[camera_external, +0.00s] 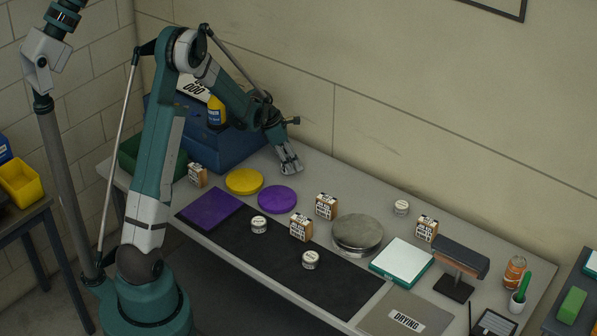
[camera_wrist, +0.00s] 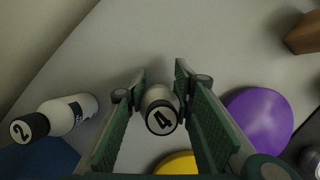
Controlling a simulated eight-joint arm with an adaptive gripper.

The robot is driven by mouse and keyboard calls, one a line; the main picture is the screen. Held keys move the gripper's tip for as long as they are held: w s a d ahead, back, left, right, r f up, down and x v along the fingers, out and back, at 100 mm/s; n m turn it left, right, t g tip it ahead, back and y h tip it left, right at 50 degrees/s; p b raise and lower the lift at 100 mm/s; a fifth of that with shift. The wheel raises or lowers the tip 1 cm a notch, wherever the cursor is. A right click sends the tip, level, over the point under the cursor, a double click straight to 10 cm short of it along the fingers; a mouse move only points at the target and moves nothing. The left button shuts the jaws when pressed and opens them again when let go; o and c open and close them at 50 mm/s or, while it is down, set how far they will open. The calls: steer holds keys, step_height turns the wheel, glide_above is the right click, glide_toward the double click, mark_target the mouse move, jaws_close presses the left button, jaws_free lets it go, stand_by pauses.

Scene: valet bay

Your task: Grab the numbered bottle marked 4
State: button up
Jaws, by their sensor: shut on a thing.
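The bottle marked 4 (camera_wrist: 160,108) has a pale body and a dark cap with a white-ringed face bearing the number. In the wrist view it sits between the two green fingers of my gripper (camera_wrist: 160,84), which is shut on it. In the external view my gripper (camera_external: 290,166) is low over the back of the grey table, right of the blue box. The bottle cannot be made out there. A bottle marked 2 (camera_wrist: 62,117), white with a black cap, is to the left of my gripper in the wrist view.
A yellow disc (camera_external: 244,181) and a purple disc (camera_external: 277,199) lie in front of my gripper. The blue box (camera_external: 240,150) stands close on the left. Small labelled boxes, including one near the middle (camera_external: 326,206), and a round metal plate (camera_external: 358,232) are farther right.

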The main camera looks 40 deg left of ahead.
step_height(320, 180, up, 10)
stand_by(0.6)
